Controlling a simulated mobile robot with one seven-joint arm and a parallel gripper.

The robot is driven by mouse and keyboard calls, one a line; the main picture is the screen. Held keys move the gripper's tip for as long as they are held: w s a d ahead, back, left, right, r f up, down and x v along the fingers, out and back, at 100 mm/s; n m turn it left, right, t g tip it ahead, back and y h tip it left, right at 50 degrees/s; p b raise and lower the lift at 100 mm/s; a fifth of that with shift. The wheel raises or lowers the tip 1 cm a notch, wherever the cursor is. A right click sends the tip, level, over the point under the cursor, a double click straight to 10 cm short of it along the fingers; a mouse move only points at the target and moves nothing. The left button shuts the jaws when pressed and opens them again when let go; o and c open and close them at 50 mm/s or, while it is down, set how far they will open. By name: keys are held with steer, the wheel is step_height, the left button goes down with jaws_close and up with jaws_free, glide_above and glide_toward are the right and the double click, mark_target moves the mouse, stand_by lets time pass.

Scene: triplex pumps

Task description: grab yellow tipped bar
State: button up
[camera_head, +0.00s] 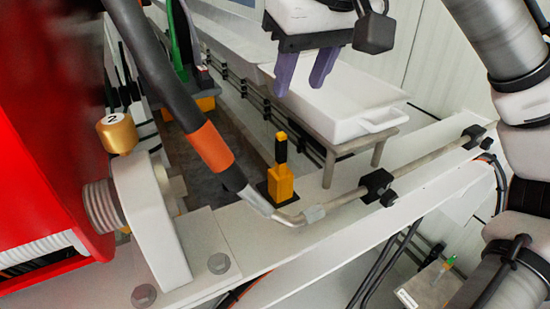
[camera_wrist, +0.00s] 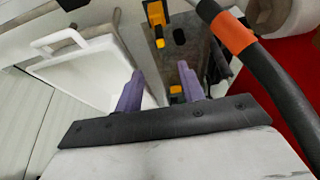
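The yellow tipped bar (camera_head: 280,151) is a short black upright bar with a yellow tip, set in a yellow block on a dark plate. It stands on the white frame in the middle of the head view. In the wrist view the bar (camera_wrist: 158,30) shows near the top centre, beyond the fingertips. My gripper (camera_head: 304,80) has two purple fingers, spread apart with nothing between them. In the head view it hangs above and slightly right of the bar, apart from it. In the wrist view the gripper's fingers (camera_wrist: 161,73) point up toward the bar.
A black hose with an orange band (camera_head: 208,147) passes just left of the bar. A white tray (camera_head: 345,133) stands right of it, below my gripper. A metal pipe (camera_head: 345,199) runs along the frame in front. A red housing (camera_head: 45,120) fills the left side.

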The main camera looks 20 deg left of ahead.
glide_above(281, 134)
steer(key=s+d, duration=0.1)
steer(key=d, duration=0.1)
step_height(281, 134, down, 6)
steer(key=shift+s+p+x, duration=0.15)
steer(key=shift+p+x, duration=0.25)
steer(key=shift+x, duration=1.2)
steer(key=shift+s+p+x, duration=0.1)
steer(key=shift+p+x, duration=0.25)
steer(key=shift+x, duration=1.25)
jaws_close()
